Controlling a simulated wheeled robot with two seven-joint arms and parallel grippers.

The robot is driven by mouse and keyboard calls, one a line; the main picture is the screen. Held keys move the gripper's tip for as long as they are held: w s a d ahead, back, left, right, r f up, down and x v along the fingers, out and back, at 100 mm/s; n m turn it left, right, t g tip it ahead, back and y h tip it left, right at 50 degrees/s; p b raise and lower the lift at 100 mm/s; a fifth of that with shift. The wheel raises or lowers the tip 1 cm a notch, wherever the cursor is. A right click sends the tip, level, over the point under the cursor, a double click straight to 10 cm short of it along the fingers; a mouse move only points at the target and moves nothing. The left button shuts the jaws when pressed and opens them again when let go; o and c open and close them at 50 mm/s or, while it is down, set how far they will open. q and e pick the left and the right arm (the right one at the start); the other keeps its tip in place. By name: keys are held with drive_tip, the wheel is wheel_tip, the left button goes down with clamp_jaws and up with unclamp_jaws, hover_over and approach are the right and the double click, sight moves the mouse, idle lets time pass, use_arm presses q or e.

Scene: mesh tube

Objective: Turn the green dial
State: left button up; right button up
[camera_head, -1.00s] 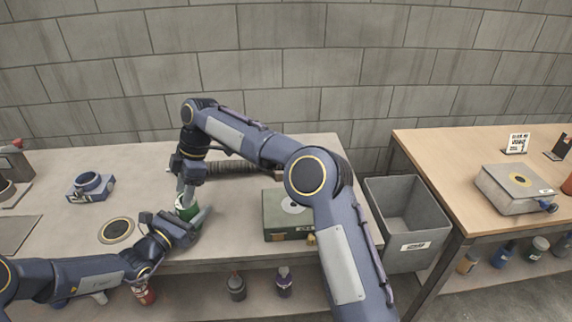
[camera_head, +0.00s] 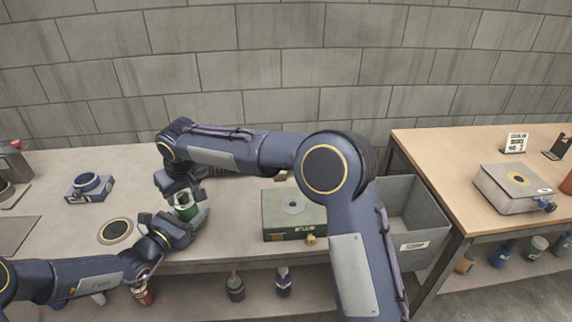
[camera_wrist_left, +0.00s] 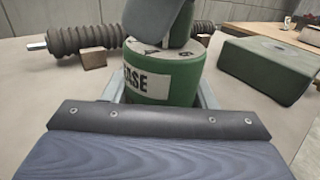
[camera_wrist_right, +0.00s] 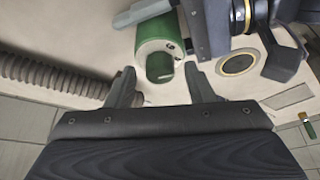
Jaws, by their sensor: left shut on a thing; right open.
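The green can (camera_head: 186,211) stands on the grey bench and has a white top and a white label (camera_wrist_left: 150,82) showing "ASE". Its green dial (camera_wrist_right: 160,69) is a raised bar on the white top. My left gripper (camera_head: 183,220) is shut around the can's body, with a finger on each side in the left wrist view (camera_wrist_left: 163,92). My right gripper (camera_head: 180,190) is above the can and open. In the right wrist view its fingers (camera_wrist_right: 160,76) are on either side of the dial, with gaps visible.
A green box (camera_head: 292,215) stands right of the can. A ribbed hose (camera_wrist_left: 110,38) lies behind on blocks. A round dark pad (camera_head: 115,231) and a blue fixture (camera_head: 90,186) are to the left. A grey bin (camera_head: 425,231) stands beyond the bench's right end.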

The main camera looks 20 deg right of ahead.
sight(190, 200)
drive_tip(key=m, duration=0.2)
drive_tip(key=m+h, duration=0.1)
drive_tip(key=shift+a+m+h, duration=0.2)
drive_tip(key=shift+m+h, duration=0.1)
drive_tip(key=shift+m, duration=0.1)
drive_tip(key=m+h, duration=0.1)
drive_tip(key=m, duration=0.3)
drive_tip(key=shift+a, duration=0.1)
drive_tip(key=v, duration=1.2)
use_arm(q)
drive_tip(key=shift+r, duration=0.15)
use_arm(e)
drive_tip(key=w+d+f+m+g+y, duration=0.1)
drive_tip(key=w+d+m+g+y, duration=0.35)
drive_tip(key=m, duration=1.25)
use_arm(q)
drive_tip(key=shift+r+p, duration=0.8)
drive_tip(key=shift+p, duration=0.1)
drive_tip(key=shift+r+p, duration=0.8)
drive_tip(key=shift+r, duration=0.1)
use_arm(e)
drive_tip(key=s+d+r+n+t, duration=0.2)
drive_tip(key=s+d+n, duration=0.3)
drive_tip(key=s+d, duration=0.3)
drive_tip(key=s+d+r+n+t, duration=0.1)
drive_tip(key=s+d+r+n, duration=0.2)
drive_tip(key=s+d+n, duration=0.2)
drive_tip(key=shift+s+d+r+n+t+y, duration=0.4)
drive_tip(key=shift+s+d, duration=1.4)
drive_tip(key=shift+s, duration=1.5)
